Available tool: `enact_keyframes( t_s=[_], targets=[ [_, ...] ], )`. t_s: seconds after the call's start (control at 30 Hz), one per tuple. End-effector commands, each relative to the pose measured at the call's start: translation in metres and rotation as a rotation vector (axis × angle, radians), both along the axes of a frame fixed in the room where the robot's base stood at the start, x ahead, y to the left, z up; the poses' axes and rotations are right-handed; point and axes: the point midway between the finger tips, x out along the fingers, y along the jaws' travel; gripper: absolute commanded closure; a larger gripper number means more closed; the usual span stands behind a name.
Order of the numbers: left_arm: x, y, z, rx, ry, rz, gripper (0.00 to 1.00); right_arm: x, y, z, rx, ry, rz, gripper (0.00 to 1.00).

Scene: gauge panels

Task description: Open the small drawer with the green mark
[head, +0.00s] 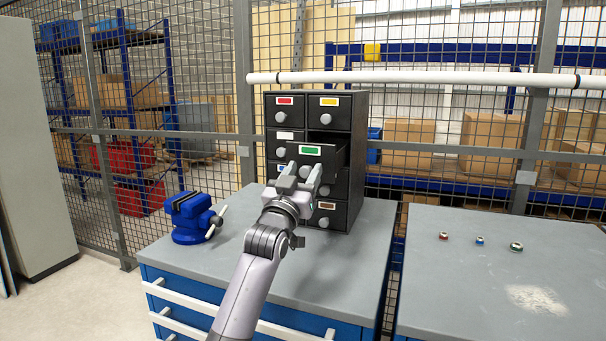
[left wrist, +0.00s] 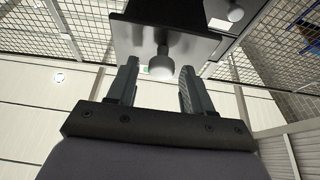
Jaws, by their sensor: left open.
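The small drawer with the green mark (head: 311,150) is pulled out of the black cabinet (head: 350,185), on its right column. Its open inside shows behind the front. My left gripper (head: 304,171) is in front of this drawer, open. The drawer front (left wrist: 185,42) is just beyond. My right gripper is in neither view.
The cabinet stands on a grey-topped workbench (head: 225,245) with a blue vise (head: 190,215) to the left. Other drawers carry red (head: 285,101) and yellow (head: 329,101) marks. A second table (head: 470,280) at right holds small buttons. Mesh fencing is behind.

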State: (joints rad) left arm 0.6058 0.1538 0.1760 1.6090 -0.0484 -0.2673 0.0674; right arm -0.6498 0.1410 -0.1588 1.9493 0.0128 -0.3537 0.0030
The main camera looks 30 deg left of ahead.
Motion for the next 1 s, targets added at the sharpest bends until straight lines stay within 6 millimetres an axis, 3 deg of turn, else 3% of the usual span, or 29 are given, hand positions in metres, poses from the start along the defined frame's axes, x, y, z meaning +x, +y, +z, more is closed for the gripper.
enact_keyframes(
  t_s=[0.53, 1.0],
  targets=[
    [-0.055, -0.013, -0.025, -0.001, 0.001, 0.000, 0.49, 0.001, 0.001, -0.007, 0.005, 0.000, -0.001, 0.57],
    [-0.062, -0.015, -0.027, -0.001, 0.001, 0.000, 0.49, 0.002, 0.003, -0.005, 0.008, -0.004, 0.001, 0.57]
  ],
)
